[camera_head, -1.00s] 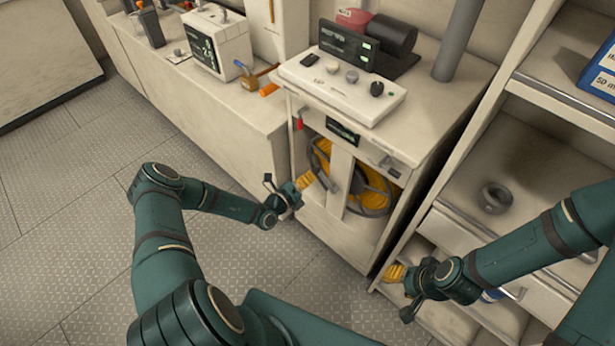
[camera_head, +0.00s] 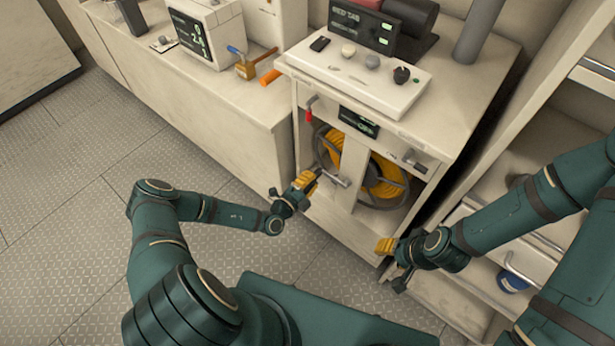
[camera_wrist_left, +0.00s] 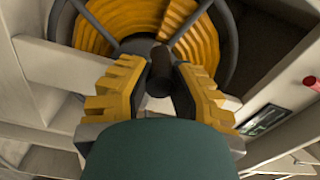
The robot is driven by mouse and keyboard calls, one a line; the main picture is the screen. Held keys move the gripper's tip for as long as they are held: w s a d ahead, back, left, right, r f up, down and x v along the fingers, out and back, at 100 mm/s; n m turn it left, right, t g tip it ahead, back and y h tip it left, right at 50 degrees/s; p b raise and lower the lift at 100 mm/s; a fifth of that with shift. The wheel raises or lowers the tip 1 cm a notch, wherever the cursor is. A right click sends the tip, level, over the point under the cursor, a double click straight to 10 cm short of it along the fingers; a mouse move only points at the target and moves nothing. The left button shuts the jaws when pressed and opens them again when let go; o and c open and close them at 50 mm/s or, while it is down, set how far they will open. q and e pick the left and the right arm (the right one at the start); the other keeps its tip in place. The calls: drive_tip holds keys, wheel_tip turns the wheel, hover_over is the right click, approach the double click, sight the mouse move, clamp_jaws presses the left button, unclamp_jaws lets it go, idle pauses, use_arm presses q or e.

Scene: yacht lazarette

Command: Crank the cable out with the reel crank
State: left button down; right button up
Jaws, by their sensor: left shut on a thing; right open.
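The cable reel (camera_head: 382,184), wound with yellow cable, sits inside the white cabinet behind an upright post. Its grey crank (camera_head: 334,179) sticks out at the front of the post. My left gripper (camera_head: 314,178) is at the crank, with its yellow fingers on the handle. In the left wrist view, the dark crank handle (camera_wrist_left: 159,72) stands between the two yellow fingers (camera_wrist_left: 160,92), and the yellow cable (camera_wrist_left: 110,22) shows behind it. My right gripper (camera_head: 380,246) is open and empty, low in front of the cabinet's right side.
A small display (camera_head: 359,122) and a red lever (camera_head: 309,112) are on the cabinet front above the reel. A control panel (camera_head: 352,76) lies on top. Open shelving (camera_head: 560,130) stands at the right. The floor (camera_head: 80,190) at left is clear.

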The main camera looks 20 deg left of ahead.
use_arm(q)
drive_tip(key=shift+s+d+f+n+b, duration=0.1)
drive_tip(key=shift+d+f+n+b, duration=0.1)
drive_tip(key=shift+f+n, duration=0.7)
drive_tip(key=shift+d+f+n+b, duration=0.1)
drive_tip(key=shift+f+n+b, duration=0.1)
drive_tip(key=shift+f+n, duration=0.7)
drive_tip(key=shift+r, duration=0.2)
drive_tip(key=c, duration=0.8)
unclamp_jaws()
drive_tip(key=shift+o, duration=0.2)
drive_tip(key=shift+s, duration=0.1)
drive_tip(key=v, duration=1.1)
drive_tip(key=shift+s+a, duration=0.15)
drive_tip(key=shift+s, duration=0.25)
